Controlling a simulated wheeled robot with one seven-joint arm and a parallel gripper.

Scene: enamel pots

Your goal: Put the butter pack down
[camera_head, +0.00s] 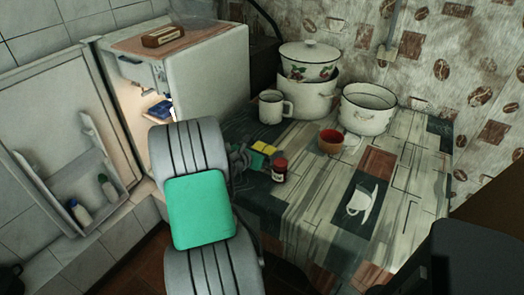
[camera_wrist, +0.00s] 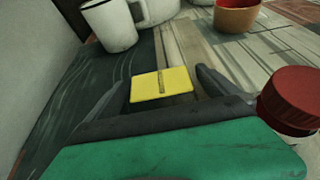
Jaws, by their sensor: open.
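The butter pack, a flat yellow block (camera_wrist: 160,86), lies on the patterned tabletop between my open fingers in the wrist view. A gap shows on each side between it and the fingers. In the head view its yellow surface (camera_head: 264,148) shows at the table's left part, partly covered by my dark gripper (camera_head: 256,155). My gripper is low over the table, with its fingers spread around the pack. The wrist view also shows my gripper (camera_wrist: 162,78) open. I cannot tell how far the fingertips are from the tabletop.
A red-lidded jar (camera_head: 279,170) stands close on the right. A white mug (camera_head: 271,107), a lidded pot (camera_head: 308,85), an open pot (camera_head: 367,108) and an orange-brown cup (camera_head: 331,141) stand behind. The fridge (camera_head: 205,75) is open at left. The table's right front is clear.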

